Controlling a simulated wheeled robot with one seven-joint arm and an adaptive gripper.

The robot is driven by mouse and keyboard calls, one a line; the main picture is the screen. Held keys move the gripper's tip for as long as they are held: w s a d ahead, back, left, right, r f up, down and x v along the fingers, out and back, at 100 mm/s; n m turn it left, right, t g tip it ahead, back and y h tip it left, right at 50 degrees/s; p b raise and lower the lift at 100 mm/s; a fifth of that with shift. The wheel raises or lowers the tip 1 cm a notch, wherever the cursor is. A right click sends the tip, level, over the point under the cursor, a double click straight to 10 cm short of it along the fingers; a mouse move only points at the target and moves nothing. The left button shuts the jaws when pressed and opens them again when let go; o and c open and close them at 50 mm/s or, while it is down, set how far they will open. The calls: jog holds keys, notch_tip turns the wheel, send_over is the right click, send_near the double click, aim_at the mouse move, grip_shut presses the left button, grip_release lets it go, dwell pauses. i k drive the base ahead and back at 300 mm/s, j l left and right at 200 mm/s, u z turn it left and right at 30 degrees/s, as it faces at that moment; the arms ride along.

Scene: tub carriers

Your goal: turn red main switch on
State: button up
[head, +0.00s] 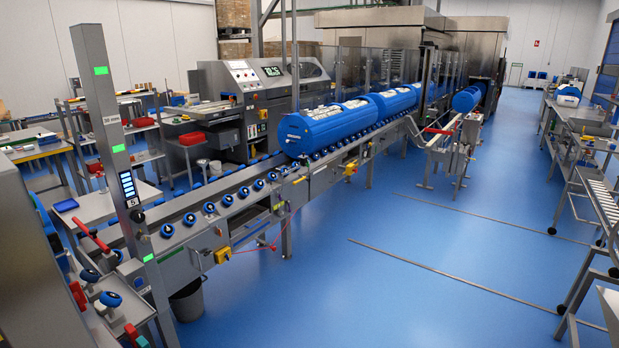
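I cannot make out a red main switch for certain. A small yellow box (222,254) sits on the near side of the roller conveyor, with a red cord beside it. A second yellow box (350,168) is further along the same side. Both are too small to tell whether they carry a red switch, or its position. Red-handled parts show at the lower left, one (92,236) pointing up and left. My gripper is not in view.
The roller conveyor (245,198) runs from lower left to the back, carrying blue tubs (325,128). A grey post (105,120) with green labels stands at the left. Tables and carts line the right. The blue floor (400,240) between is mostly clear.

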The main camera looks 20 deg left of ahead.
aim_at(75, 288)
jog(key=i+u, duration=0.2)
jog(key=u, duration=0.25)
jog(key=i+u, duration=0.25)
jog(key=u, duration=0.2)
jog(key=i+l+u, duration=0.2)
jog(key=u, duration=0.25)
jog(key=i+l+u, duration=0.15)
jog(key=u, duration=0.3)
jog(key=i+l+u, duration=0.15)
jog(key=l+u, duration=0.15)
jog(key=u, duration=0.15)
jog(key=i+l+u, duration=0.2)
jog(key=u, duration=0.2)
jog(key=i+l+u, duration=0.2)
jog(key=l+u, duration=0.15)
jog(key=l, duration=0.15)
jog(key=i+l+u, duration=0.1)
jog(key=l+u, duration=0.3)
jog(key=i+l+u, duration=0.1)
jog(key=i, duration=0.35)
jog(key=i+l+u, duration=0.1)
jog(key=i+l, duration=0.15)
jog(key=i, duration=0.25)
